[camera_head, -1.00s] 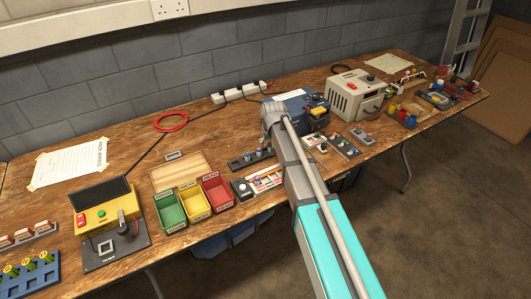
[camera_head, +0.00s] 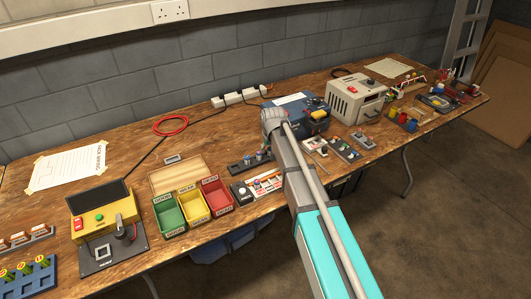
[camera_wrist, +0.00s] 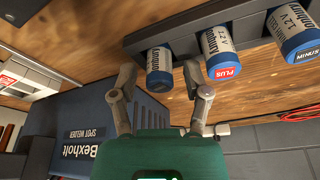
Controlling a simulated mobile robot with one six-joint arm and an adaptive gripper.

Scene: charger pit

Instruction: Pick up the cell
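Three cells show in the wrist view, silver with blue ends, held in a dark rack (camera_wrist: 250,35). The end cell (camera_wrist: 159,66) is between the two fingers of my gripper (camera_wrist: 160,84), which is open with visible gaps around the cell. A middle cell (camera_wrist: 220,55) has a red PLUS label and stands just right of the right finger. A third cell (camera_wrist: 292,36) is marked MINUS. In the head view the rack (camera_head: 238,168) lies on the bench beside my arm, which hides my gripper there.
A blue spot welder (camera_wrist: 70,135) is close to my left finger; it also shows in the head view (camera_head: 316,104). Green (camera_head: 170,216), yellow (camera_head: 194,206) and red (camera_head: 217,196) bins stand left of the rack. A beige box (camera_head: 355,100) stands at right.

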